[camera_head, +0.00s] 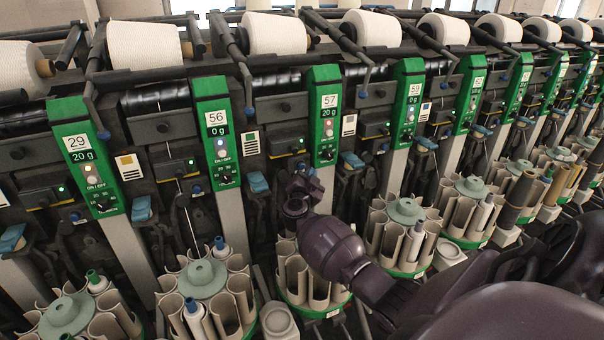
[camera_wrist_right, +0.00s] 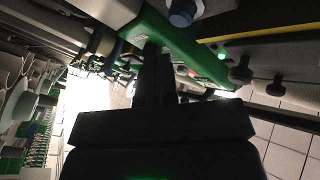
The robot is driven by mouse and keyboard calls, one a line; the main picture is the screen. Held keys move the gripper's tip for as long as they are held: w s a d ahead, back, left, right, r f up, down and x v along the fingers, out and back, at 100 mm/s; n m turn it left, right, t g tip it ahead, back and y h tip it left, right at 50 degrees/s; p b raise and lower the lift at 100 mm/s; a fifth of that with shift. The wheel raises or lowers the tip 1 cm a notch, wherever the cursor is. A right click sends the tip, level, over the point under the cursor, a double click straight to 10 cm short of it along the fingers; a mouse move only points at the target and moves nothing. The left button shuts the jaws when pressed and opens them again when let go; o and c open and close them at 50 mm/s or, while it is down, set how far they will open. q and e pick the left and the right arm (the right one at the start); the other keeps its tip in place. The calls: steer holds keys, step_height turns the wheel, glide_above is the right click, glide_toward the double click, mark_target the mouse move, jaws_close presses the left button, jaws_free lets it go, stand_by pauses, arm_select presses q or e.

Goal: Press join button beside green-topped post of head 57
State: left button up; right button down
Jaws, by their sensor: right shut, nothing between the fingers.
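My right gripper (camera_head: 306,180) is just below this box and left of the post's lower end. In the wrist view its dark fingers (camera_wrist_right: 152,65) are together and empty, in front of a green panel (camera_wrist_right: 180,40). Contact cannot be told. The join button cannot be clearly made out. My left gripper is not in view.
Head 56's post (camera_head: 217,130) stands to the left and head 59's post (camera_head: 407,100) to the right. Round bobbin magazines, such as one with a green cap (camera_head: 203,278), line the front below. White yarn cones (camera_head: 275,33) lie along the top.

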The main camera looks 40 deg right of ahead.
mark_target(301, 166)
steer(key=shift+w+d, duration=0.2)
steer(key=shift+w, duration=0.5)
steer(key=shift+r, duration=0.1)
stand_by(1.2)
steer(key=shift+w, duration=0.2)
steer(key=shift+w+d, duration=0.15)
steer(key=shift+w, duration=0.1)
stand_by(0.4)
